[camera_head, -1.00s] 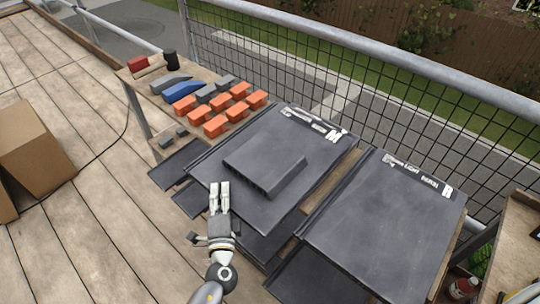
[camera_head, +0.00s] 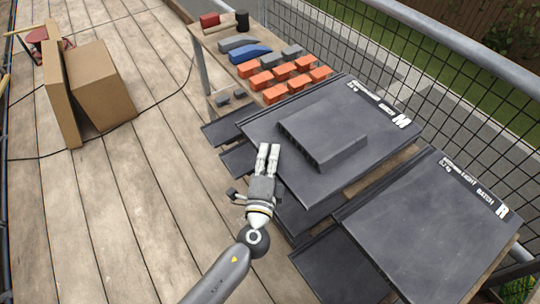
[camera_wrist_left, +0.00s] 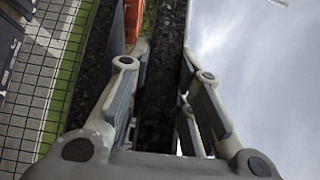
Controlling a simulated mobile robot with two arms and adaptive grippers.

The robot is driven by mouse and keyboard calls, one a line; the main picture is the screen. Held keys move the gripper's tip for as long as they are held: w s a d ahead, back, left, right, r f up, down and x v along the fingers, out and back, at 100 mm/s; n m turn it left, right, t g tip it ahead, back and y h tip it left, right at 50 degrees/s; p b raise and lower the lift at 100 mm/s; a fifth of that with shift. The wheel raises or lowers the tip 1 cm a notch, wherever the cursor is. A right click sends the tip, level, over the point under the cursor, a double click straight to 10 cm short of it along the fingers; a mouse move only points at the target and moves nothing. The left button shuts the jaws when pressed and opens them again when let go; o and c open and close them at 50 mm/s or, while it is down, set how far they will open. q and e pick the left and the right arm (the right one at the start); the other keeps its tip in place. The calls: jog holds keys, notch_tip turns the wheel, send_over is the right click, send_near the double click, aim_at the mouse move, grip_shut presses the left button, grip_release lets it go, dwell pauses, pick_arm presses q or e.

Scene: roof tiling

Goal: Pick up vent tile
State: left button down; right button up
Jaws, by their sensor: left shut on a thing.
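The vent tile (camera_head: 350,175) is a flat dark grey slab with a raised box vent (camera_head: 325,130) on top. In the head view it lies on the stack marked M, with the edges of other dark tiles below it. My left gripper (camera_head: 268,150) is at its left edge, left of the raised vent, and is shut on that edge. In the left wrist view a dark, rough slab edge (camera_wrist_left: 162,95) runs between the two fingers. The exact contact under the tile is hidden. My right gripper is not in view.
A second dark stack (camera_head: 425,225) marked R stands to the right. Orange blocks (camera_head: 277,92), a blue piece (camera_head: 250,54) and grey pieces lie on the wooden bench behind. A mesh railing (camera_head: 400,65) runs behind. A cardboard box (camera_head: 100,85) stands on the plank floor at left.

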pick_arm(q)
jog(key=s+r, duration=0.1)
jog(key=r, duration=0.1)
jog(key=s+r, duration=0.2)
jog(key=shift+s+r+p, duration=0.1)
jog(key=shift+r+p, duration=0.15)
jog(key=shift+p, duration=0.15)
jog(key=s+r+b, duration=0.1)
jog(key=s+r, duration=0.2)
jog(key=s, duration=0.5)
jog(key=shift+s+r, duration=0.2)
jog(key=shift+s, duration=0.1)
